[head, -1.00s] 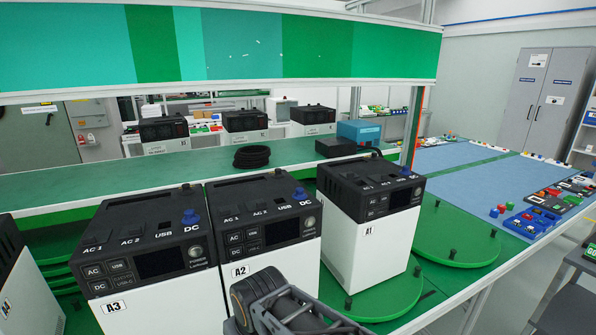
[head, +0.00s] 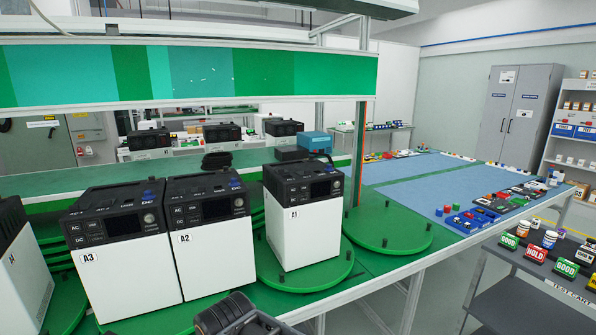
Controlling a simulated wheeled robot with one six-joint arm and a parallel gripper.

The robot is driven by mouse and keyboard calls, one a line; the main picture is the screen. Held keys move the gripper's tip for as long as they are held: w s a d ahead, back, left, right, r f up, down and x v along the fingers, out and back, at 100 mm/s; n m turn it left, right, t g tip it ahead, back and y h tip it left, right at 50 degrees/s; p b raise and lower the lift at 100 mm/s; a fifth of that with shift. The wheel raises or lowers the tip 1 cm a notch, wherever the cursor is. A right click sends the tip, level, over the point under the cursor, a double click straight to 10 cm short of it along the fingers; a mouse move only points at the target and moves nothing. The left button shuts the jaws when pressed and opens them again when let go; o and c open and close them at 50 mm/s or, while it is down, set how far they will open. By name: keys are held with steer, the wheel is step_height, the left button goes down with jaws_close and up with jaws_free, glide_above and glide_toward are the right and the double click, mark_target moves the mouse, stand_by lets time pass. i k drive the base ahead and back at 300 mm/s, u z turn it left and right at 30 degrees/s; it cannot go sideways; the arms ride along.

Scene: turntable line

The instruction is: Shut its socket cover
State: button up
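Three black-topped white power units stand on the green line: A3 (head: 128,262), A2 (head: 210,250) and A1 (head: 302,225). Each has sockets on its sloped top and a screen on its front. Small blue parts show by the DC sockets: on A3 (head: 149,195), on A2 (head: 234,183) and on A1 (head: 326,169). They are too small to tell whether any cover is open or shut. A1 stands upright on a round green turntable (head: 285,281). A dark part of my arm shows at the bottom edge, below A2. My gripper's fingers are out of view.
Another unit (head: 25,275) is cut off at the left edge. An empty green turntable (head: 390,232) lies right of A1. More units stand behind, beyond the green shelf. A blue mat (head: 405,182) with small parts and a grey test cart (head: 520,305) are at right.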

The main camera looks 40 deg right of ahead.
mark_target(305, 232)
steer(key=z, duration=1.2)
steer(key=i, duration=0.2)
steer(key=u, duration=0.25)
